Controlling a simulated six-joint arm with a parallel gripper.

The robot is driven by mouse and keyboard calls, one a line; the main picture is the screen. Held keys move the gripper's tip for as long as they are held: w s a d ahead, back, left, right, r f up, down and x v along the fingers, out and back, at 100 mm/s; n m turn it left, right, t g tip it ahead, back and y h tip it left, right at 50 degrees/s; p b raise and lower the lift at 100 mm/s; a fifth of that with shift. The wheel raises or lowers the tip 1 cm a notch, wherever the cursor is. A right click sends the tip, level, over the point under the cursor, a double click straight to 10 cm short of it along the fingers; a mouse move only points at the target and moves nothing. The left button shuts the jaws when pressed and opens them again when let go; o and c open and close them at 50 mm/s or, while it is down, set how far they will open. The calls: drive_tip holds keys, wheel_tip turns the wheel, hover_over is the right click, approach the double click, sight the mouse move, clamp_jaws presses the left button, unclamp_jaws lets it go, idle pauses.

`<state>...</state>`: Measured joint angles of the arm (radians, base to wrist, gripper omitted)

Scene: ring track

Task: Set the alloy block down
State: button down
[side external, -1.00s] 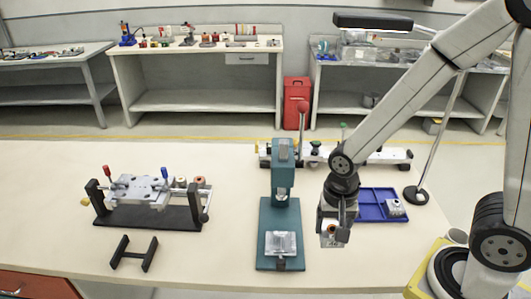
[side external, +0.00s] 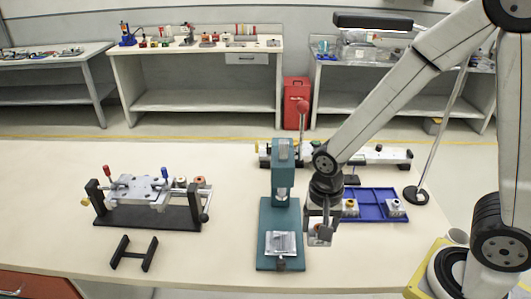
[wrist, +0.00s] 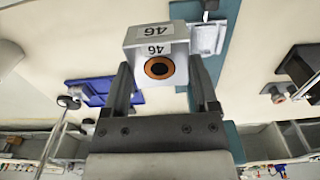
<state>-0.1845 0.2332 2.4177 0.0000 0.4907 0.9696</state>
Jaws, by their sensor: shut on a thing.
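The alloy block (wrist: 142,48) is a light grey block marked 46, with an orange-ringed dark hole in one face. It also shows in the side view (side external: 318,240), partly hidden by the fingers. My gripper (side external: 321,229) is shut on it, just right of the green press (side external: 266,232). In the wrist view my gripper's fingers (wrist: 160,78) hold the block by its two sides. The block appears to be held above the table, but the gap under it is hard to judge. The press base has a silver plate (side external: 281,243) on it.
A blue tray (side external: 376,212) behind and right of my gripper holds grey blocks with orange rings (side external: 396,207). A clamp fixture (side external: 148,200) and a black H-shaped stand (side external: 134,253) are at left. The front table right of the press is clear.

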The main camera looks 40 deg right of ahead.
drive_tip(key=w+a+f, duration=0.1)
drive_tip(key=w+a, duration=0.5)
drive_tip(key=shift+w+a+f, duration=0.25)
drive_tip(key=shift+w+f, duration=0.1)
drive_tip(key=shift+f, duration=0.05)
drive_tip(key=shift+w, duration=0.1)
drive_tip(key=shift+w+a+f, duration=0.55)
drive_tip(key=shift+w+f, duration=1)
drive_tip(key=shift+w, duration=0.6)
drive_tip(key=shift+w+a+f, duration=0.5)
drive_tip(key=shift+w+f, duration=1.05)
drive_tip(key=shift+w, duration=0.6)
drive_tip(key=shift+w+a+f, duration=0.55)
drive_tip(key=shift+w+f, duration=1)
drive_tip(key=shift+w, duration=0.6)
drive_tip(key=shift+w+a+f, duration=0.1)
drive_tip(key=shift+w+f, duration=0.15)
drive_tip(key=shift+f, duration=1.55)
